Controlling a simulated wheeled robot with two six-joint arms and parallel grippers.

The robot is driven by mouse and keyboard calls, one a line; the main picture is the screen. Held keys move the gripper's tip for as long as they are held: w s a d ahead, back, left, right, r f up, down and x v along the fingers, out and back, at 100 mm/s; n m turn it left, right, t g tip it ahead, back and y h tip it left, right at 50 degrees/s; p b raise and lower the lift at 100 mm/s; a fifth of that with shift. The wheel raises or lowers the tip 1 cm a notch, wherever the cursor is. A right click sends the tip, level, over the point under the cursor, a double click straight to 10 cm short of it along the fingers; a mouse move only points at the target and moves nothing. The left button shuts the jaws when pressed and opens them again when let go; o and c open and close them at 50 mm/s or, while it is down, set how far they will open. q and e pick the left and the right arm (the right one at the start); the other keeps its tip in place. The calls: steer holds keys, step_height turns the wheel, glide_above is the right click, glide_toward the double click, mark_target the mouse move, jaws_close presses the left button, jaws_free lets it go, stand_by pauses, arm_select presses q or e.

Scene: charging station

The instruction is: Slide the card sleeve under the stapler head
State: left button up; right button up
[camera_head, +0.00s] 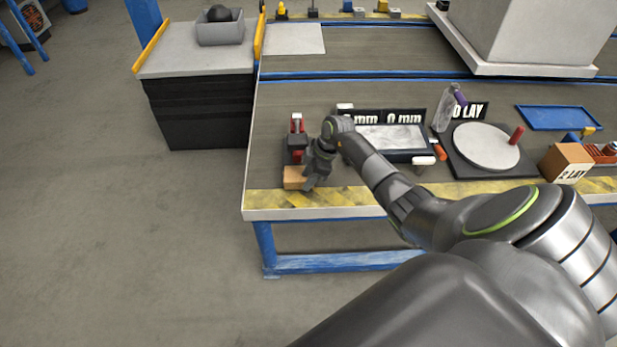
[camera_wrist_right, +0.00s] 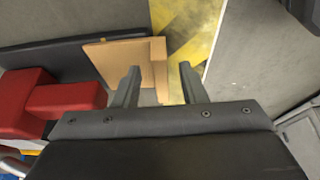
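The card sleeve (camera_head: 293,178) is a tan, flat-sided piece at the front end of a dark base on the table's left side. It also shows in the wrist view (camera_wrist_right: 105,58). The stapler (camera_head: 297,139), red and dark, stands behind it; red blocks of it (camera_wrist_right: 75,100) show at the left of the wrist view. My right gripper (camera_head: 309,186) is at the sleeve's right side. In the wrist view its fingers (camera_wrist_right: 160,70) are apart, with the sleeve's edge partly between them and a gap beside the right finger. My left gripper is in neither view.
Yellow-black striping (camera_head: 400,192) runs along the table's front edge. Right of the stapler are a framed grey panel (camera_head: 390,138), a round white plate (camera_head: 486,146), a cardboard box (camera_head: 565,162) and a blue tray (camera_head: 556,118). A side cart (camera_head: 190,60) stands left.

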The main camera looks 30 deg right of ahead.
steer(key=p+v, duration=0.2)
steer(key=v, duration=1.5)
steer(key=shift+r+p, duration=0.2)
steer(key=shift+p, duration=0.2)
steer(key=shift+d, duration=0.1)
